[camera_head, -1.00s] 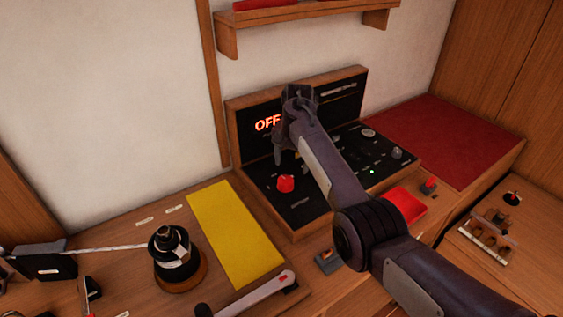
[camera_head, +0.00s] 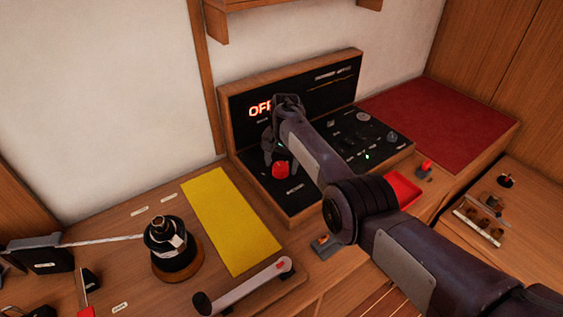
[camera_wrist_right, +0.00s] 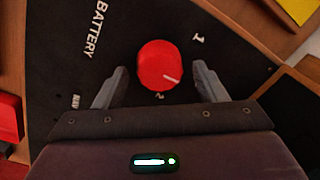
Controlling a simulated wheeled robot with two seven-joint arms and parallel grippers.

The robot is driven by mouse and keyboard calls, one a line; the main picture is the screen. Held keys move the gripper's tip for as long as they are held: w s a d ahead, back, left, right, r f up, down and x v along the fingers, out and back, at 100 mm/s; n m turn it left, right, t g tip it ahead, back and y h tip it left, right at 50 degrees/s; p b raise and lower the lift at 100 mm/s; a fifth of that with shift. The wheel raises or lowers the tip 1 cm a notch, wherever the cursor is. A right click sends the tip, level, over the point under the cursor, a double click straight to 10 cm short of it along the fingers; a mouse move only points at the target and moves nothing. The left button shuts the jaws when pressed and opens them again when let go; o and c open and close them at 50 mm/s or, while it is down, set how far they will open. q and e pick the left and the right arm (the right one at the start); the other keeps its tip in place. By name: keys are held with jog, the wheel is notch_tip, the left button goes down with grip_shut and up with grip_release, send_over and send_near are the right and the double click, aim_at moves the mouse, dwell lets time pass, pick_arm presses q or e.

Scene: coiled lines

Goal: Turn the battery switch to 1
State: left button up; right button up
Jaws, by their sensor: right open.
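The battery switch is a round red knob (camera_head: 280,169) on the black panel (camera_head: 294,194), at its front left. It also shows in the right wrist view (camera_wrist_right: 160,64), beside the label BATTERY and the marks 1 and 2. Its white pointer line points to the lower right there, between the 1 and the 2. My right gripper (camera_head: 272,157) is just above and behind the knob in the head view. In the wrist view its fingers (camera_wrist_right: 158,67) are open, one on each side of the knob, with gaps. My left gripper is not in view.
An upright display (camera_head: 262,110) shows OFF, partly hidden by my right arm. Other knobs (camera_head: 362,117) stand on the panel. A yellow mat (camera_head: 230,220), a black winch (camera_head: 170,247) and a crank handle (camera_head: 250,284) are at left. A red tray (camera_head: 404,190) lies right.

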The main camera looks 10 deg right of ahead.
jog(key=c, duration=1)
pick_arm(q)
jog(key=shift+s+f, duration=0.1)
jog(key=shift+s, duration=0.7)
pick_arm(e)
jog(key=shift+n, duration=0.4)
jog(key=shift+w+n+b, duration=0.1)
jog(key=shift+n+b, duration=0.2)
jog(key=shift+n, duration=0.8)
jog(key=n+b, duration=0.1)
jog(key=n, duration=0.1)
jog(key=shift+n, duration=0.3)
jog(key=n+b, duration=0.1)
jog(key=n, duration=0.2)
jog(key=shift+a+g, duration=0.1)
jog(key=shift+g, duration=0.2)
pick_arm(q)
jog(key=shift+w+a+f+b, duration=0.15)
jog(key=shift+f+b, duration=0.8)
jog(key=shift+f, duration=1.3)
pick_arm(e)
jog(key=shift+n, duration=1.6)
jog(key=shift+r, duration=0.1)
jog(key=shift+a, duration=0.1)
